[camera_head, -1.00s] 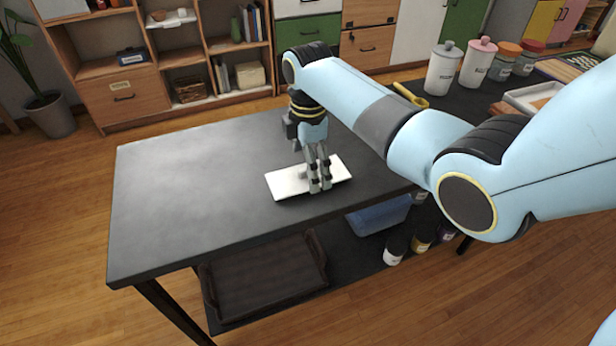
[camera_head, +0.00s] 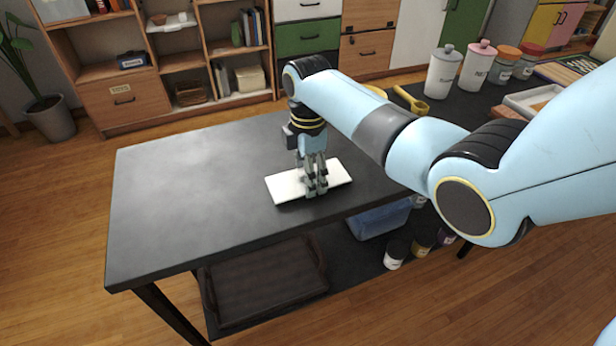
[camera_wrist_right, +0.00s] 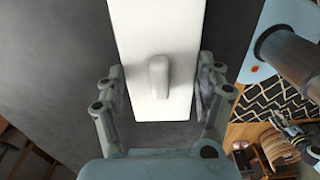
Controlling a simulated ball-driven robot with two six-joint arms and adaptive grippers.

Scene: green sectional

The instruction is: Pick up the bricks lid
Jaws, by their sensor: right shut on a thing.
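The bricks lid (camera_head: 285,187) is a white flat rectangular plate near the right front part of the dark table. The right wrist view shows the lid (camera_wrist_right: 158,108) with a small raised white handle (camera_wrist_right: 158,76) in its middle. My right gripper (camera_head: 316,190) points down over the lid.
The dark table (camera_head: 170,210) is clear to the left. Below it are a brown tray (camera_head: 265,285), a blue bin (camera_head: 378,220) and several jars (camera_head: 396,250). A dark counter at the right holds canisters (camera_head: 442,72) and a yellow scoop (camera_head: 412,100). Shelves (camera_head: 185,60) stand behind.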

